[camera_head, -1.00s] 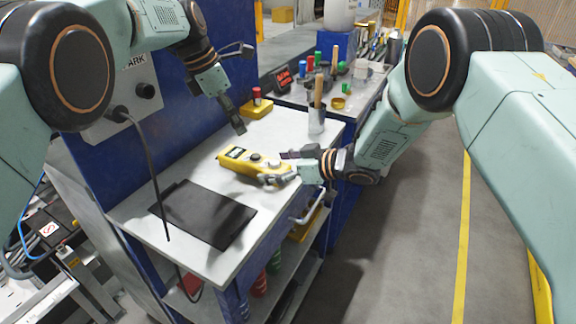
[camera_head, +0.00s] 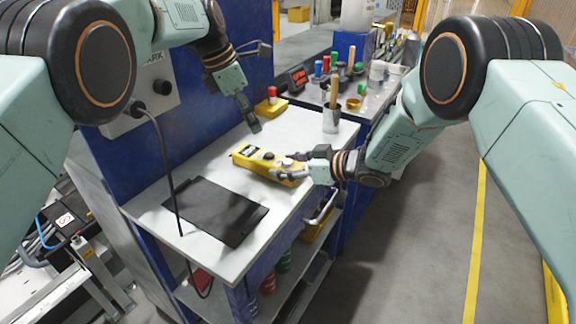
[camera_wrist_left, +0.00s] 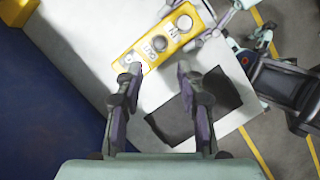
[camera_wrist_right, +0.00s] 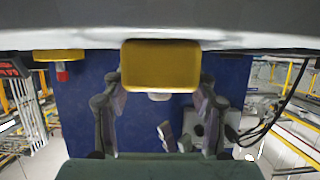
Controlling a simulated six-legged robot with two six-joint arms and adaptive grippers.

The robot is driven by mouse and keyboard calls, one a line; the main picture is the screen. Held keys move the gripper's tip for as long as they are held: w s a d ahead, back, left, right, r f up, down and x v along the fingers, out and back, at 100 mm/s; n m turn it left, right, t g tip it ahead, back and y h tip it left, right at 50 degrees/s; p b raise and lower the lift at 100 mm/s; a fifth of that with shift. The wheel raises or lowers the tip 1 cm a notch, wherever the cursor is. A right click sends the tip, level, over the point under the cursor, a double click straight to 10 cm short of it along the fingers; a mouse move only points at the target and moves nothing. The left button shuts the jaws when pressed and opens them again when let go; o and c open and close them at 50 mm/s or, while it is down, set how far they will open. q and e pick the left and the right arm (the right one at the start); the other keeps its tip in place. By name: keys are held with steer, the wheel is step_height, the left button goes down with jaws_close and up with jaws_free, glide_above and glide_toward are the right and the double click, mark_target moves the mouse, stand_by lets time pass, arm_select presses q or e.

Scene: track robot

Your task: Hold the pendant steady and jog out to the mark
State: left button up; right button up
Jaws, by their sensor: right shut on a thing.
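The yellow pendant (camera_head: 257,163) with dark knobs lies on the white worktop (camera_head: 228,258). It also shows in the left wrist view (camera_wrist_left: 158,42), and its yellow end (camera_wrist_right: 160,67) sits between the fingers in the right wrist view. My right gripper (camera_head: 290,170) is shut on the pendant's right end. My left gripper (camera_head: 254,126) is above and behind the pendant, apart from it. In the left wrist view its two fingers (camera_wrist_left: 157,78) are spread with nothing between them. I cannot make out a mark on the floor.
A black mat (camera_head: 215,210) lies on the front of the worktop. A yellow floor line (camera_head: 475,240) runs along the open grey floor at right.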

arm_select(q)
steer(key=shift+c, duration=0.3)
arm_select(e)
jaws_close()
arm_select(q)
jaws_close()
arm_select(e)
steer(key=shift+s+f, duration=0.1)
stand_by(1.0)
